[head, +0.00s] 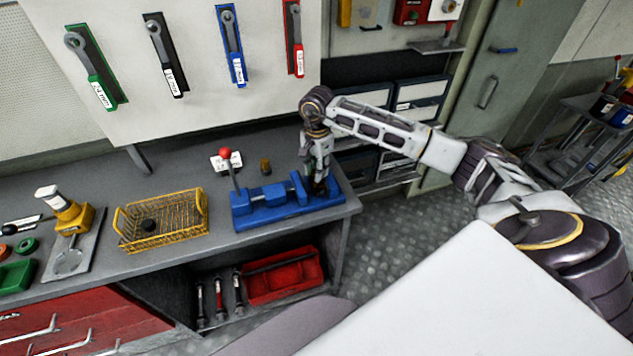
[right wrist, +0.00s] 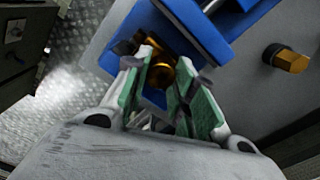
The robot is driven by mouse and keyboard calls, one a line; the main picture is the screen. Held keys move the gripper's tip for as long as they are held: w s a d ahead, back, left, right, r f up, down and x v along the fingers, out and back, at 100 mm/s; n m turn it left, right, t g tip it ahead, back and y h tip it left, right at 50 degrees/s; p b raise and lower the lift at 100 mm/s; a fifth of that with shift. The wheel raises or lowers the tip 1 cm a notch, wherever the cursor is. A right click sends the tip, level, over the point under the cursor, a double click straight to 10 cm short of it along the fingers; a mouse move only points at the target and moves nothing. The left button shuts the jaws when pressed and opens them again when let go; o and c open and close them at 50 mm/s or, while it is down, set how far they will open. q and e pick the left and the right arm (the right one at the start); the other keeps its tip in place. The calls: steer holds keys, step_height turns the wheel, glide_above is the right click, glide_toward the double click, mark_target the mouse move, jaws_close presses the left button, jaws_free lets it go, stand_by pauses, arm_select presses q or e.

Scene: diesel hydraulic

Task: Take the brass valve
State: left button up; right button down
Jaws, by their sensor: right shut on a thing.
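The brass valve (right wrist: 160,72) is between the green-padded fingers of my right gripper (right wrist: 158,78) in the right wrist view. The gripper is shut on it. The valve lies at the blue vise (right wrist: 218,30), close to the blue jaw; whether it touches the jaw I cannot tell. In the head view, my right gripper (head: 318,186) points down at the right end of the blue vise (head: 265,212), and the fingers and arm largely hide the valve there. My left gripper is not in view.
A small brass fitting (head: 265,165) stands on the grey bench behind the vise; it also shows in the right wrist view. The vise has a red-knobbed lever (head: 226,154). A yellow wire basket (head: 163,222) stands left of the vise, holding a dark object. Wrenches hang on the wall panel.

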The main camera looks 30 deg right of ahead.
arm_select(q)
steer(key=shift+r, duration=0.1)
arm_select(e)
steer(key=shift+r, duration=0.25)
